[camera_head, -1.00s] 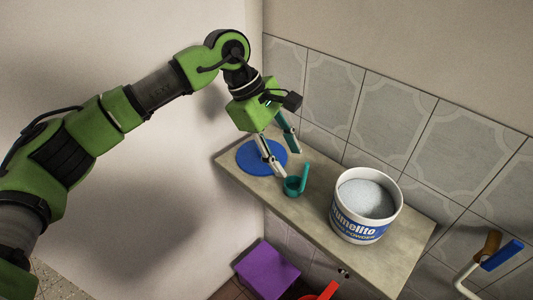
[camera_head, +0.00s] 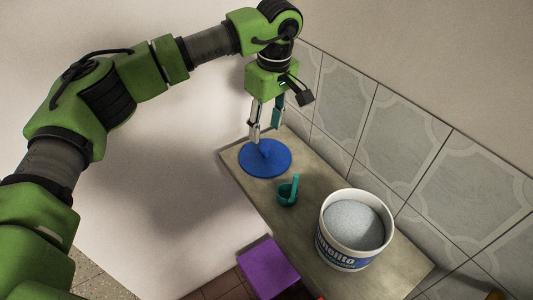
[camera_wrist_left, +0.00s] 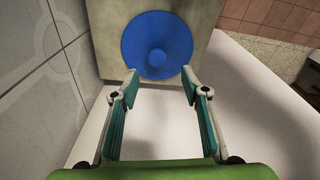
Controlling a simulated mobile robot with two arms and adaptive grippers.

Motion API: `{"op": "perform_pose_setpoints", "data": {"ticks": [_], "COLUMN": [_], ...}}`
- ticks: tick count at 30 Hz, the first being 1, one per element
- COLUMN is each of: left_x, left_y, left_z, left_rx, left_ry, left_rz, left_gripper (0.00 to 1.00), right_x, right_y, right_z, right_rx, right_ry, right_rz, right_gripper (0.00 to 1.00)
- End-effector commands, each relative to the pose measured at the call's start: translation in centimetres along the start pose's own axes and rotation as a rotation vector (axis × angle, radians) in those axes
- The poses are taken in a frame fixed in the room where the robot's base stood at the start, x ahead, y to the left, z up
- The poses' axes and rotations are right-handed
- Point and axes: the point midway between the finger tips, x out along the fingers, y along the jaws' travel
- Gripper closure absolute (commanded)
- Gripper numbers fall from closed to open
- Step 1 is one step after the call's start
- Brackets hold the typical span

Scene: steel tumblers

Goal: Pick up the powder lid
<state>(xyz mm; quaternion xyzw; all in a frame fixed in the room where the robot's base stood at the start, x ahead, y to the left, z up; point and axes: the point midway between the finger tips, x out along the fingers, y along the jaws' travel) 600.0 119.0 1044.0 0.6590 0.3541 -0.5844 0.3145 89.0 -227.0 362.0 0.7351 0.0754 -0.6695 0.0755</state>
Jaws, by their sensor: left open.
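The powder lid is a round blue disc (camera_head: 256,163) with a raised knob in its middle, lying flat at the far left end of the shelf. It also shows in the left wrist view (camera_wrist_left: 157,31), ahead of the fingertips. My left gripper (camera_head: 265,134) points down over the lid's far part, open and empty. In the left wrist view my left gripper (camera_wrist_left: 158,82) has its two teal-padded fingers spread wide, with the lid between and beyond them. I cannot tell for sure whether the fingertips touch the lid. My right gripper is not in view.
A teal scoop (camera_head: 287,194) stands on the shelf (camera_head: 305,228) near the lid. An open white tub of powder (camera_head: 352,232) stands to the right. A tiled wall (camera_head: 405,130) runs behind the shelf. A purple box (camera_head: 268,267) sits below.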

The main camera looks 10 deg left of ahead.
Motion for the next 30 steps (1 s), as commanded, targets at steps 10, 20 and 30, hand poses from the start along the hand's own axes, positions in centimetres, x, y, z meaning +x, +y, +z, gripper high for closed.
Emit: {"op": "perform_pose_setpoints", "data": {"ticks": [10, 20, 30], "left_x": [3.6, 7.9, 8.4], "left_y": [0.0, 0.2, 0.3], "left_z": [0.0, 0.1, 0.1], "left_rx": [0.001, 0.002, 0.002], "left_ry": [-0.001, -0.002, -0.001], "left_rz": [-0.001, 0.000, 0.002], "left_gripper": [0.58, 0.58, 0.74], "right_x": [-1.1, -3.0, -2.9], "right_y": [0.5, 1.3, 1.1], "right_z": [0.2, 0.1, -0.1], "right_rx": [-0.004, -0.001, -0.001], "right_ry": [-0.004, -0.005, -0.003], "right_rz": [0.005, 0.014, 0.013], "right_gripper": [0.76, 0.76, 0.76]}}
